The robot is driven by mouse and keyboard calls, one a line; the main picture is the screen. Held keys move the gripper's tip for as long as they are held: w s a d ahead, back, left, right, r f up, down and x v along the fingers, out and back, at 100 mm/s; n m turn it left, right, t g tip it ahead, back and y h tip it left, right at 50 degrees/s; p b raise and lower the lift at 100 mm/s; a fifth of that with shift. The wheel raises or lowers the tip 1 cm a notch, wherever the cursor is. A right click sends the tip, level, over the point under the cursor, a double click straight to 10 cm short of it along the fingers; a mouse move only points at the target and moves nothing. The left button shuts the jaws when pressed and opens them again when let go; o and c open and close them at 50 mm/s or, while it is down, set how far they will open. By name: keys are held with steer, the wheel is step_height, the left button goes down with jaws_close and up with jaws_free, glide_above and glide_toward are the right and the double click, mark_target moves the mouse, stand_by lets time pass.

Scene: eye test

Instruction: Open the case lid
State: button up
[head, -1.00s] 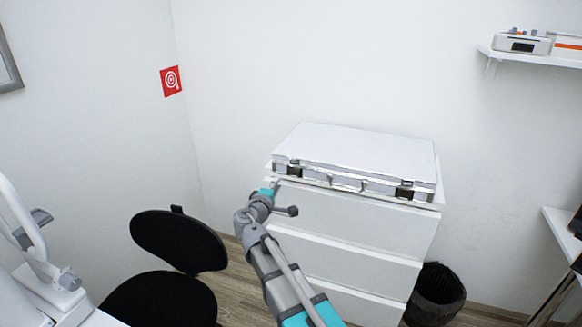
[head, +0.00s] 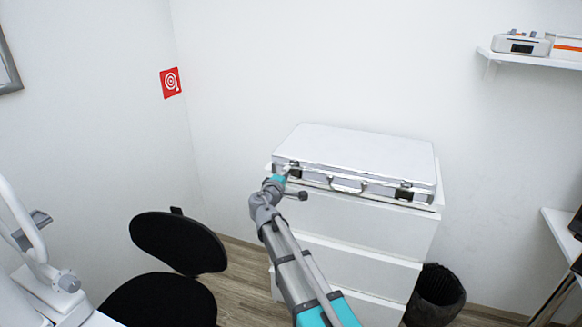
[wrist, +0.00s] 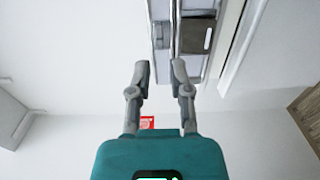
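The silver-white case (head: 365,150) lies flat with its lid shut on top of a white drawer cabinet. Its front shows a handle (head: 348,185), a left latch (head: 295,172) and a right latch (head: 405,192). My gripper (head: 287,170) is at the front left corner of the case, close to the left latch and partly covering it. In the wrist view my gripper (wrist: 160,70) has its two fingers apart with nothing between them. The case front with a dark latch (wrist: 197,36) shows just beyond the fingertips. I cannot tell whether the fingers touch the case.
The white drawer cabinet (head: 345,222) stands against the wall. A black chair (head: 178,243) is to its left and a black bin (head: 437,290) to its right. A wall shelf (head: 540,58) with devices is at upper right. The space above the case is clear.

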mark_target(292, 165)
steer(key=shift+x, duration=2.75)
jaws_close()
